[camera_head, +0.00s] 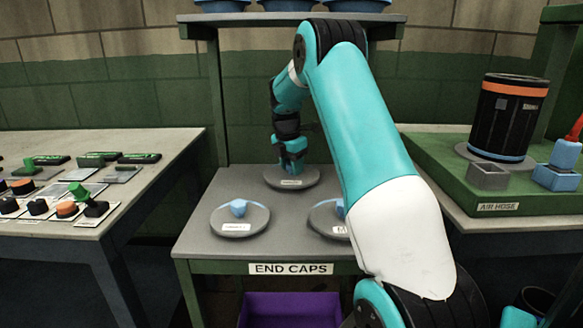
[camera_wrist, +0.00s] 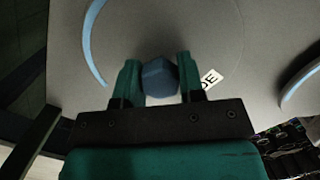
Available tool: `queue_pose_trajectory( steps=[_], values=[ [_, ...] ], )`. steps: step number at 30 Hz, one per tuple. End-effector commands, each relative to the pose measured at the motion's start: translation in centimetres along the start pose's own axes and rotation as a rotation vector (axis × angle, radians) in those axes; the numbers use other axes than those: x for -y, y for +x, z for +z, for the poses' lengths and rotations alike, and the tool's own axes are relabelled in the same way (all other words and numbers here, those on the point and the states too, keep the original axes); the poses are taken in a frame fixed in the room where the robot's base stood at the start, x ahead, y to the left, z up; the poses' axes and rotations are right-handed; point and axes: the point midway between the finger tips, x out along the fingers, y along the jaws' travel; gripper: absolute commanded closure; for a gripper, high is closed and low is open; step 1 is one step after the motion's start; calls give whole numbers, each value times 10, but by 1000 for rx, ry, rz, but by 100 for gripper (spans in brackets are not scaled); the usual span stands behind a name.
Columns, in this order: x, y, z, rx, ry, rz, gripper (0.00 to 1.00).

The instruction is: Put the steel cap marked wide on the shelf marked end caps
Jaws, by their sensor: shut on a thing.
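A round grey steel cap (camera_head: 305,180) with a label on its front is at the back of the shelf marked end caps (camera_head: 222,187). My gripper (camera_head: 291,160) is above it, fingers pointing down. In the wrist view the gripper (camera_wrist: 160,80) is shut on the blue knob (camera_wrist: 160,72) at the middle of the cap (camera_wrist: 205,35). The label there ends in "DE"; its start is hidden behind a finger. The cap looks level and at the shelf surface; I cannot tell whether it touches.
Two more blue-knobbed caps lie in front: one left (camera_head: 258,220), one right (camera_head: 322,218), partly behind my arm. A purple bin (camera_head: 290,310) is below. A bench with small parts (camera_head: 150,185) stands left; a green air hose tray (camera_head: 450,185) stands right.

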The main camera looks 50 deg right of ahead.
Motion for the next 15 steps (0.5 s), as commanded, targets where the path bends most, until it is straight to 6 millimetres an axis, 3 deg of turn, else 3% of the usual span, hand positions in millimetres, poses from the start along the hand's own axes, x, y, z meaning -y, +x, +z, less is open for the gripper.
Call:
queue_pose_trajectory(
  steps=[7, 8, 9, 11, 15],
  values=[
    [-1, 0, -1, 1, -1, 1, 97],
    [-1, 1, -1, 0, -1, 0, 62],
    [-1, 1, -1, 0, -1, 1, 52],
    [-1, 1, -1, 0, -2, 1, 39],
    [-1, 0, -1, 1, -2, 1, 38]
  ],
)
